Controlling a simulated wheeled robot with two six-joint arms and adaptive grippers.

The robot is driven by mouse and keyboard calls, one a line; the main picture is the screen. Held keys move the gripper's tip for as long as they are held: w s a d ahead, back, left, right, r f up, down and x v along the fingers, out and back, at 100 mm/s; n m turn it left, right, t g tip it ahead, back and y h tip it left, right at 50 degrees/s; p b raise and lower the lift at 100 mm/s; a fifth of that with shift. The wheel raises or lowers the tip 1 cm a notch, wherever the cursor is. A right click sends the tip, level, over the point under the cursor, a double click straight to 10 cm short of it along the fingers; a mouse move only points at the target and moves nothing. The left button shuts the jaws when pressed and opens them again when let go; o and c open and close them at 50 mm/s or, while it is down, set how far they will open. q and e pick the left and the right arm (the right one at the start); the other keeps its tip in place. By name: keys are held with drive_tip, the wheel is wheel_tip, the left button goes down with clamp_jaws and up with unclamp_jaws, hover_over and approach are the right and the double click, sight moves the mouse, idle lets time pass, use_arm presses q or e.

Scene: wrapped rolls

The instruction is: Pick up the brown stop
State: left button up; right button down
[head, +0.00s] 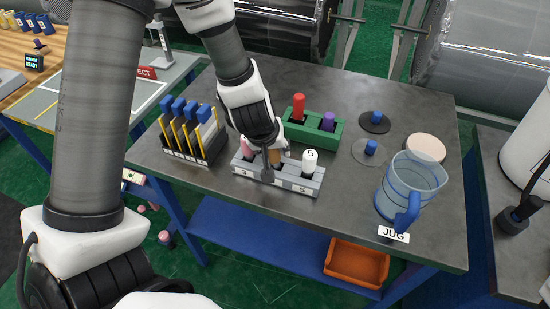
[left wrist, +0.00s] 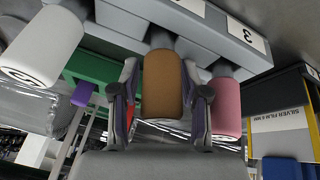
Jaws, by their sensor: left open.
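The brown stop (head: 276,158) stands in the middle slot of a grey numbered rack (head: 294,186). In the left wrist view the brown stop (left wrist: 161,84) shows as a brown cylinder between my two fingers. My left gripper (head: 278,161) is open, with one finger on each side of the brown stop; its fingers (left wrist: 161,108) look close to the sides, with no clear grip. A pink stop (left wrist: 226,105) and a white stop (left wrist: 44,46) stand on either side in the same rack. The rack's middle is partly hidden by my gripper. My right gripper is not in view.
A green block (head: 312,134) with red and purple pieces stands just behind the rack. A dark holder (head: 192,150) with blue-topped yellow items is to the left. A clear jug (head: 411,187) stands to the right. The table's front edge is near the rack.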

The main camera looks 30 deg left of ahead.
use_arm(q)
drive_tip(key=shift+s+r, duration=0.1)
drive_tip(key=shift+s, duration=0.05)
drive_tip(key=shift+s+r, duration=0.1)
drive_tip(key=shift+s, duration=0.05)
clamp_jaws()
